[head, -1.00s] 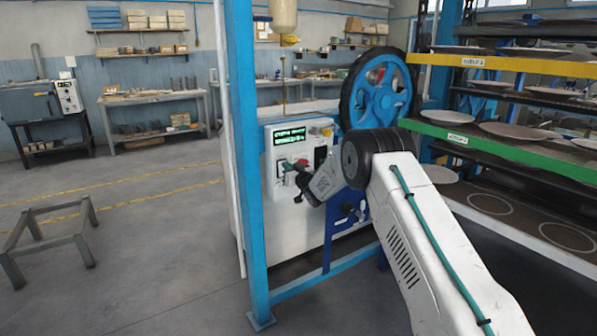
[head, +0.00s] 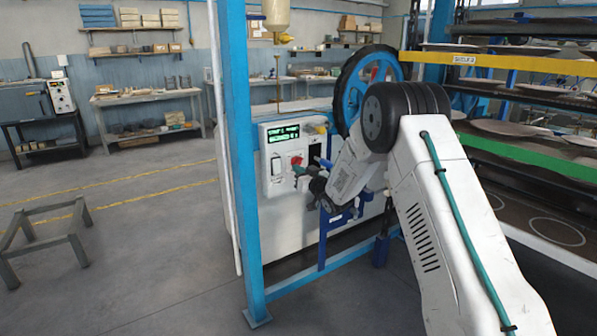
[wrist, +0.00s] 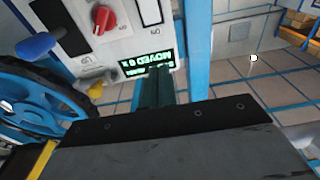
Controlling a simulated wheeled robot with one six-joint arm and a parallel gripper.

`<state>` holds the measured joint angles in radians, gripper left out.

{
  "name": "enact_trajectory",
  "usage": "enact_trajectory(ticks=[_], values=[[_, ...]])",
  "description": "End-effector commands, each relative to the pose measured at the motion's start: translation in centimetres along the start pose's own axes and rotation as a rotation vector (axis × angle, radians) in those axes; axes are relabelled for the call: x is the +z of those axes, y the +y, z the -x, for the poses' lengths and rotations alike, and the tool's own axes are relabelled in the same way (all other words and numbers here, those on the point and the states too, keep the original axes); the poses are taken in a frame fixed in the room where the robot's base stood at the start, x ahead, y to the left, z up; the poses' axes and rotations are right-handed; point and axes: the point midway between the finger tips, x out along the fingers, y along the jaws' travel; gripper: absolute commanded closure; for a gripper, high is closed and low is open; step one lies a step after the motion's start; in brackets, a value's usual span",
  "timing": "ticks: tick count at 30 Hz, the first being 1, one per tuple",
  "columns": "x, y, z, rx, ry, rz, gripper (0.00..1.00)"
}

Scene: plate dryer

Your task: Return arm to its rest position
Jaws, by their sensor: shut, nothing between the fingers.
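My gripper (head: 302,174) is at the end of my folded white arm, in front of the control box (head: 280,150). Its fingers look shut and empty, though the head view shows them small. In the wrist view, the dark shut fingers (wrist: 157,90) point toward the box's green display (wrist: 148,67). A red knob (wrist: 104,19) shows above the display there, and also beside my gripper in the head view (head: 296,160). I cannot tell from the head view whether the fingers touch the panel.
A blue post (head: 240,170) stands left of the box. A blue wheel (head: 352,95) is behind my arm. The rack with a green shelf edge (head: 530,160) and plates is at right. A low metal frame (head: 45,240) stands at left; the floor between is clear.

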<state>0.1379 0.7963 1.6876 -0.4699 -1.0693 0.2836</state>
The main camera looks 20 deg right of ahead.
Motion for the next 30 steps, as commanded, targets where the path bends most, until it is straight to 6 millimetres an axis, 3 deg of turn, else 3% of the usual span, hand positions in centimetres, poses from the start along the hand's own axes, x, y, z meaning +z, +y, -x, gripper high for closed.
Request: enact_trajectory(ticks=[8, 11, 14, 17, 20, 23, 30], values=[[0.7, 0.1, -0.1, 0.009, -0.033, 0.012, 1.0], [3.2, 0.8, 0.4, 0.049, -0.144, 0.019, 1.0], [7.8, 1.6, 2.7, 0.112, -0.343, 0.015, 1.0], [9.6, 2.1, 6.0, 0.179, -0.548, 0.012, 1.0], [9.3, 1.8, 10.2, 0.237, -0.744, 0.007, 1.0], [7.6, 0.8, 15.3, 0.285, -0.94, -0.007, 1.0], [0.8, -3.9, 28.3, 0.34, -1.311, -0.067, 1.0]])
